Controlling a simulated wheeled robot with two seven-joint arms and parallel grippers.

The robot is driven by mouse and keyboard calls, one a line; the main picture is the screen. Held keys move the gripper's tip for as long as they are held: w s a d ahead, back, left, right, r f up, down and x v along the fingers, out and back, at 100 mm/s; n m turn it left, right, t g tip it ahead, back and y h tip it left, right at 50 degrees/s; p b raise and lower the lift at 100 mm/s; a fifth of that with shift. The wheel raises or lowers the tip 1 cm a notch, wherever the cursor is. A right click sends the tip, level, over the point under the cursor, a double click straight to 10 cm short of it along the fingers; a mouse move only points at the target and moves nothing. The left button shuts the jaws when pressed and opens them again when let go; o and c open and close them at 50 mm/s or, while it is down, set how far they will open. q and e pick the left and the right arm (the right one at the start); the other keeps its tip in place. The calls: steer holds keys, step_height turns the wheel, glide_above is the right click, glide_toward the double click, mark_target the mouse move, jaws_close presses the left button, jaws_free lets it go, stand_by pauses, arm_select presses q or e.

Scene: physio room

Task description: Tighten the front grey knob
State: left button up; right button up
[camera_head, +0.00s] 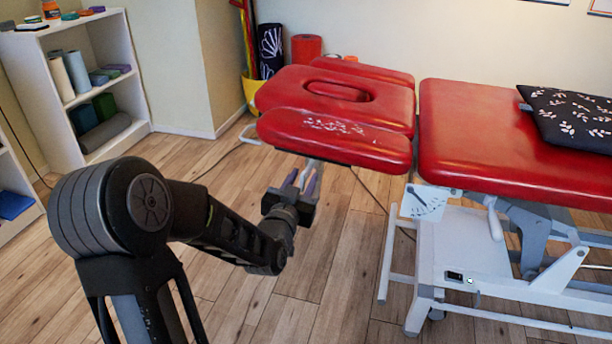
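No grey knob shows clearly; the area under the red headrest (340,128) of the treatment table is partly hidden by my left gripper. My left gripper (301,176) points up and away, just under the headrest's near edge. Its two fingers show as narrow, pale purple-grey strips, with a light grey piece, perhaps a bracket, between or behind them. I cannot tell whether they touch or hold anything. My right gripper is out of view.
The red main cushion (500,145) and its white frame (455,250) stand to the right, with a dark patterned pillow (572,118) on top. A white shelf (45,85) with rolls and blocks is at left. A yellow bin (250,90) stands behind the headrest. The wooden floor between is mostly clear.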

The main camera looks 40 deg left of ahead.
arm_select(q)
steer(key=shift+x, duration=1.35)
jaws_close()
